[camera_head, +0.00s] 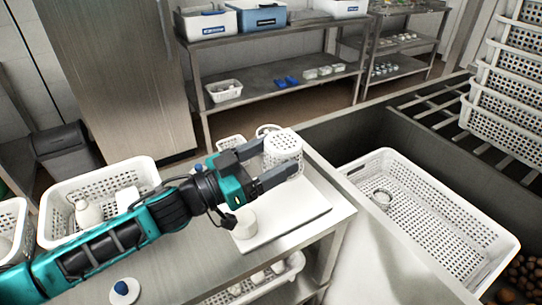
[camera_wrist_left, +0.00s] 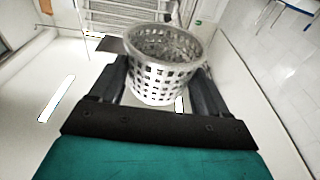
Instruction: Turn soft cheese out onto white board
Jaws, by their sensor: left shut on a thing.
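My left gripper (camera_head: 271,166) is shut on a white perforated basket (camera_head: 284,148), with a finger on either side. The basket is held over the far part of the white board (camera_head: 300,212), which lies on the steel table. In the left wrist view, the gripper (camera_wrist_left: 157,95) holds the basket (camera_wrist_left: 155,82) with its open mouth toward the top of the picture; its holed inner wall shows and I see no cheese in it. A plain white round piece (camera_head: 244,224), perhaps the soft cheese, stands on the board's left part, below my wrist. My right gripper is out of view.
A white crate (camera_head: 98,205) with a bottle stands left on the table (camera_head: 190,262). Small white baskets (camera_head: 231,142) sit behind the gripper. A large white perforated crate (camera_head: 440,215) is at right. A blue-knobbed white lid (camera_head: 124,291) lies in front.

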